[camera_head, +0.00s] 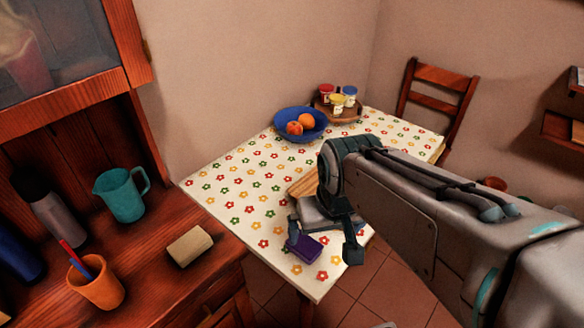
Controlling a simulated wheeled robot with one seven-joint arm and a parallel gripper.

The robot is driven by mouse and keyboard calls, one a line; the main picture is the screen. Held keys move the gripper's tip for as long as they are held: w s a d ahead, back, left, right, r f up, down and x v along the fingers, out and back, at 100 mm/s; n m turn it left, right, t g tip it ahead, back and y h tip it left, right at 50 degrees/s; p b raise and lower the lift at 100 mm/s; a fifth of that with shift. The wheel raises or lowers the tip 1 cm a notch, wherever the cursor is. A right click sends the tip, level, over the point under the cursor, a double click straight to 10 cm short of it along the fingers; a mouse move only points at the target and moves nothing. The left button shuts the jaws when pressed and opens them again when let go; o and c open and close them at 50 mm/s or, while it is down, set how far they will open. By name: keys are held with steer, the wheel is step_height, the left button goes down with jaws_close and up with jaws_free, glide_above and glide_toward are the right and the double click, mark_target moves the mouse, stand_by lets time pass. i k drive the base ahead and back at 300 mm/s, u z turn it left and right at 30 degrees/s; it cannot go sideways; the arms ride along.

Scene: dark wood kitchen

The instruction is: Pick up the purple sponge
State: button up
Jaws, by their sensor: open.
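The purple sponge (305,249) lies on the flowered tablecloth near the front edge of the table. It is a small block with a dark side face. My gripper (324,245) is open, with one finger close to the sponge's left end and the other finger to its right, near the table's edge. From this view I cannot tell whether the left finger touches the sponge or how high the gripper is above the cloth. My arm comes in from the right and hides part of the table.
The table (232,197) holds a blue bowl (284,126) of fruit, a round tray with jars (338,103) at the back, and a wooden board (302,186) partly behind my gripper. The cabinet at left holds a teal pitcher (121,196), an orange cup (97,289) and a beige sponge (189,246).

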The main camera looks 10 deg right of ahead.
mark_target(308, 249)
steer(key=k, duration=1.15)
steer(key=z, duration=0.7)
steer(key=i, duration=1.3)
steer(key=u, duration=0.75)
